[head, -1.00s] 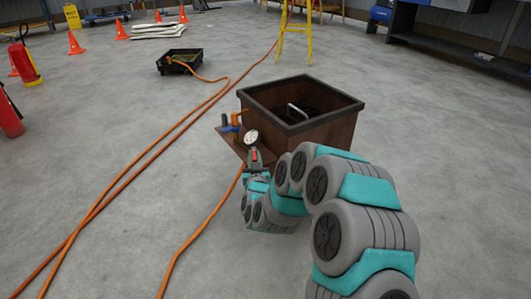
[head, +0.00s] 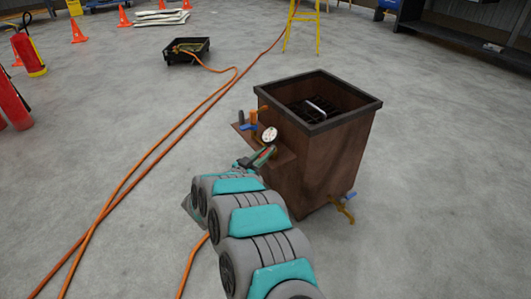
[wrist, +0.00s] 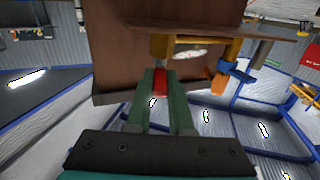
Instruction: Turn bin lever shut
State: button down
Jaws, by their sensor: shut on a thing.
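The brown bin (head: 325,150) with a dark rim stands right of centre in the head view. A shelf on its left side carries a round white gauge (head: 269,134) and brass fittings. My gripper (head: 262,157) reaches this shelf from below left, its green fingers on either side of a red lever. In the wrist view my gripper (wrist: 161,78) is shut on the red lever (wrist: 160,84), just by a brass pipe (wrist: 195,45). The bin's brown side (wrist: 125,50) shows behind it. The fingers hide part of the lever, so its exact angle is unclear.
A blue lever (head: 248,127) and an orange handle (head: 254,115) sit close by on the shelf. A brass tap (head: 345,212) sticks out low on the bin's right. Orange hoses (head: 150,160) cross the floor at left. The floor at right is clear.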

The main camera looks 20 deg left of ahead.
jog(key=shift+w+a+f+m+g+h+b, duration=0.15)
jog(key=shift+a+m+g+h+b, duration=0.15)
jog(key=shift+m+h, duration=0.35)
jog(key=shift+w+a+m+g+h+b, duration=0.15)
jog(key=shift+m+g+h, duration=0.25)
jog(key=shift+h, duration=0.55)
jog(key=shift+w+a+m+g+h+b, duration=0.1)
jog(key=shift+a+m+g+h+b, duration=0.15)
jog(key=shift+m+g+h, duration=0.3)
jog(key=shift+w+a+m+g+h+b, duration=0.1)
jog(key=shift+m+g+h+b, duration=0.2)
jog(key=shift+h, duration=0.35)
jog(key=shift+w+r+m+g+h, duration=0.1)
jog(key=shift+r+m+g+h, duration=0.1)
jog(key=shift+m+g+h, duration=0.1)
jog(key=c, duration=0.8)
grip_release()
jog(key=v, duration=0.8)
